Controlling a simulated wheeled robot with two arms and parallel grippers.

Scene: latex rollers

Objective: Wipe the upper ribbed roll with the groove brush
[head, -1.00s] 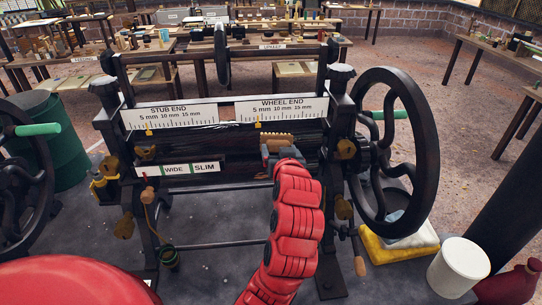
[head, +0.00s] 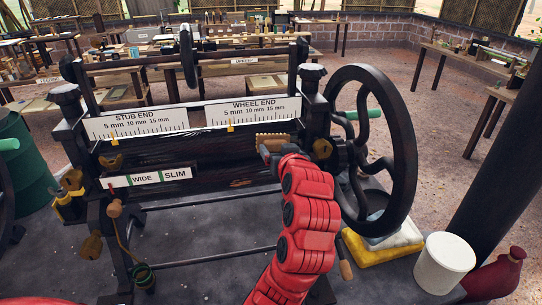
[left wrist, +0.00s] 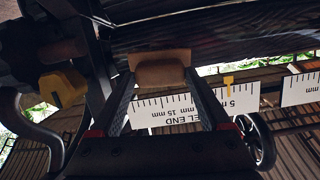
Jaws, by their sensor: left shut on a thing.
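The groove brush (head: 272,139), a tan block with a toothed edge, is in my left gripper (head: 268,152) at the wheel end of the rolling machine. In the left wrist view the brush (left wrist: 160,70) sits between the two fingers of the left gripper (left wrist: 162,84), which are shut on it. The upper ribbed roll (head: 190,152) is a dark grooved cylinder below the white scales. The brush is at its right part; I cannot tell whether they touch. Dark ribbed roll surface (left wrist: 230,25) also shows in the left wrist view. My right gripper is not in view.
A large black handwheel (head: 405,150) stands close right of my left gripper. The WIDE/SLIM plate (head: 150,178) is on the left front.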

